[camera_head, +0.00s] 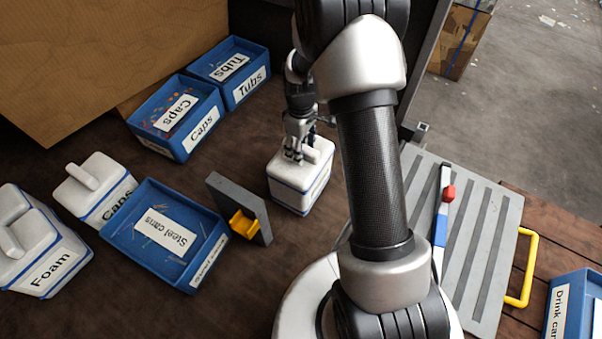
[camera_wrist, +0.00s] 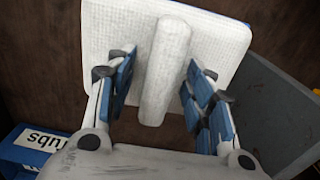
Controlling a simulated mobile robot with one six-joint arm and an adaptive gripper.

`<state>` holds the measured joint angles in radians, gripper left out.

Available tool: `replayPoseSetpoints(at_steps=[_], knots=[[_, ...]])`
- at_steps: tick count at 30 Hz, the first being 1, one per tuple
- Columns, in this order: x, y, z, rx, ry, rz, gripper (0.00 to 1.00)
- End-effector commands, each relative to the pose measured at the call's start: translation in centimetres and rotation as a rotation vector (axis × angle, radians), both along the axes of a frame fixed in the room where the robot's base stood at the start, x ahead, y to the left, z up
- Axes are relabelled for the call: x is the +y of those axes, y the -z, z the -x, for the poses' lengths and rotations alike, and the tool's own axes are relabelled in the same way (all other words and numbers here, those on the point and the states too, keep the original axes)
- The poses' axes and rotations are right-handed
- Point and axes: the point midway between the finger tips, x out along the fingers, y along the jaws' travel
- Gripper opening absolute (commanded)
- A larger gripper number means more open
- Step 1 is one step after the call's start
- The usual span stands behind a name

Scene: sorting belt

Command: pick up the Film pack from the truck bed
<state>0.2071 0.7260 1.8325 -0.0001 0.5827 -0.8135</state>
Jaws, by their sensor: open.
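A white pack with a blue band (camera_head: 294,190) sits upright on the dark brown truck bed (camera_head: 300,250). Its label is too small to read, so I cannot confirm it is the Film pack. My gripper (camera_head: 302,153) is directly above it, fingers pointing down. In the wrist view the pack's white top (camera_wrist: 108,28) and its raised bar handle (camera_wrist: 163,85) are below my gripper (camera_wrist: 158,72). The open fingers stand on either side of the handle, with a gap on both sides. Nothing is held.
A grey plate with a yellow part (camera_head: 250,212) stands left of the pack. Blue bins for Steel cans (camera_head: 205,278), Caps (camera_head: 153,146) and Tubs (camera_head: 209,73) stand farther left. White Foam (camera_head: 66,272) and Caps (camera_head: 117,191) packs are at far left. A cardboard wall (camera_head: 100,50) rises behind.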

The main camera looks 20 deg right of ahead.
Motion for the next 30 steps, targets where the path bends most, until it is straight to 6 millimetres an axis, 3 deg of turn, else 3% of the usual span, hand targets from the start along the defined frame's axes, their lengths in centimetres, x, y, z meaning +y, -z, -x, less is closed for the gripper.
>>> replayPoseSetpoints(at_steps=[22,30], knots=[[-0.01,-0.06,0.02,0.000,0.000,0.000,0.00],[0.00,-0.06,0.02,0.001,0.000,0.001,0.00]])
